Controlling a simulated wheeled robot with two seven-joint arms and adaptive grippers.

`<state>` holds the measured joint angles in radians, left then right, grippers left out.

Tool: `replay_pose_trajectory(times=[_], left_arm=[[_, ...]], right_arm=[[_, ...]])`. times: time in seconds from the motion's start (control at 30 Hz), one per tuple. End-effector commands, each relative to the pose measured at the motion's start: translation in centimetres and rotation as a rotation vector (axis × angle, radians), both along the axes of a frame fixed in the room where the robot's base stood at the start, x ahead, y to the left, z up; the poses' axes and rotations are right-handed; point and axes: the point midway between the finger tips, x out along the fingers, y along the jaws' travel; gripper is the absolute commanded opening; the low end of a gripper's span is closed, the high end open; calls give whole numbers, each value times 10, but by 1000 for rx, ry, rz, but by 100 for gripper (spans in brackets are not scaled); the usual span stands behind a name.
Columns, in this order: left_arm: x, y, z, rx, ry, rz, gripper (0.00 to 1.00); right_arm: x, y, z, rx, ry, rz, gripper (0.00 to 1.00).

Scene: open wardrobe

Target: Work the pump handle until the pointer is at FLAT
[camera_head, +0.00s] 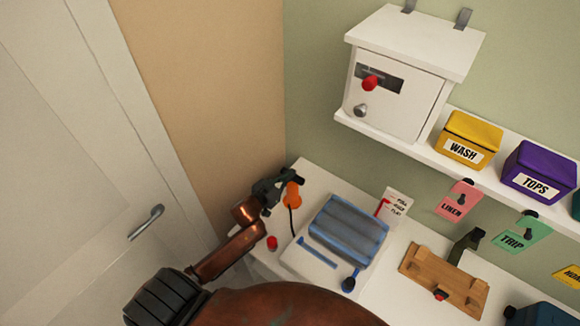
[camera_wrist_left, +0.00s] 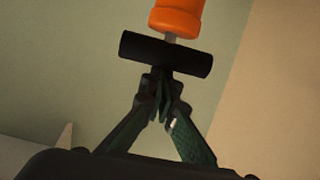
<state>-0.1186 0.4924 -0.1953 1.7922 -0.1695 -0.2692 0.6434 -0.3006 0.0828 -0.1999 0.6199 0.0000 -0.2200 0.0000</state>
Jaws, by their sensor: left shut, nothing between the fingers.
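The orange pump (camera_head: 292,196) stands on the white counter at the left, with a black hose below it. The left wrist view shows its orange body (camera_wrist_left: 176,17) and black crossbar handle (camera_wrist_left: 165,55). My left gripper (camera_head: 284,184) is at the pump; its fingers (camera_wrist_left: 161,92) are shut with nothing between them, close against the handle. Whether they touch it is unclear. A white card (camera_head: 398,203) carries FULL, HALF and FLAT lines. A red pointer (camera_head: 381,208) sits along its left side; the line it marks is too small to tell. My right gripper is out of view.
A blue-grey bag (camera_head: 348,229) lies on the counter (camera_head: 320,181) beside the pump. A red knob (camera_head: 272,242) is nearby. A wooden stand (camera_head: 445,277) is to the right. A white cabinet (camera_head: 395,99) and shelf with boxes are above. A door (camera_head: 75,150) stands left.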

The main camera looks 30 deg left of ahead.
Motion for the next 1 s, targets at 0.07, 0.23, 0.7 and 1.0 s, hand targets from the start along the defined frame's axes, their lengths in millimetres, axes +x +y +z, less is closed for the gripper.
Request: replay_pose_trajectory(times=[0.07, 0.23, 0.7, 1.0], left_arm=[[-1, 0, -8, -1, 5, 2, 0], [-1, 0, -8, 0, 7, 2, 0], [-1, -1, 18, 1, 5, 0, 0], [-30, 0, 42, 1, 2, -4, 0]], right_arm=[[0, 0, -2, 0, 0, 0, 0], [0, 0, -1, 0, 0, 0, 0], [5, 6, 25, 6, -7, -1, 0], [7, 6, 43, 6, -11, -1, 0]])
